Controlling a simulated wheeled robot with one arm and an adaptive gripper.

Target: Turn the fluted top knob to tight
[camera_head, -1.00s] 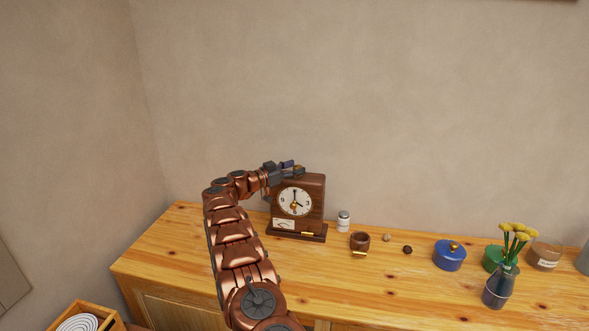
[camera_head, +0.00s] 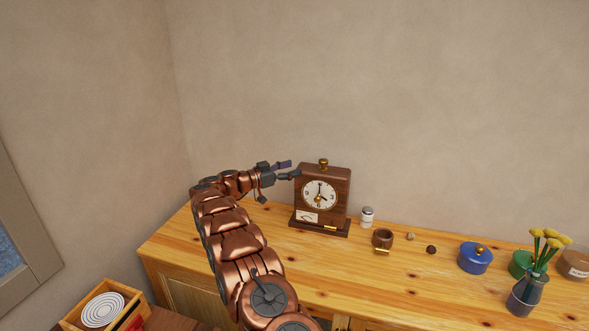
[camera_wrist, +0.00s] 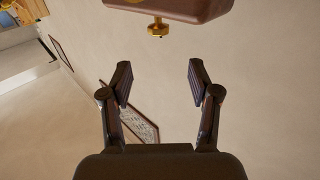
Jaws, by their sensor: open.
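The fluted top knob (camera_head: 323,163) is small and brass and stands on top of a brown wooden clock (camera_head: 340,183) with a white dial. In the wrist view the knob (camera_wrist: 158,27) shows at the top centre on the edge of the clock body (camera_wrist: 190,8), ahead of the fingertips and roughly in line with the gap between them. My gripper (camera_head: 289,169) is open and empty, just left of the clock's top. In the wrist view both fingers of my gripper (camera_wrist: 158,78) stand apart with only wall between them. The knob's fluting is too small to make out.
A crate with white plates (camera_head: 103,309) is lower left.

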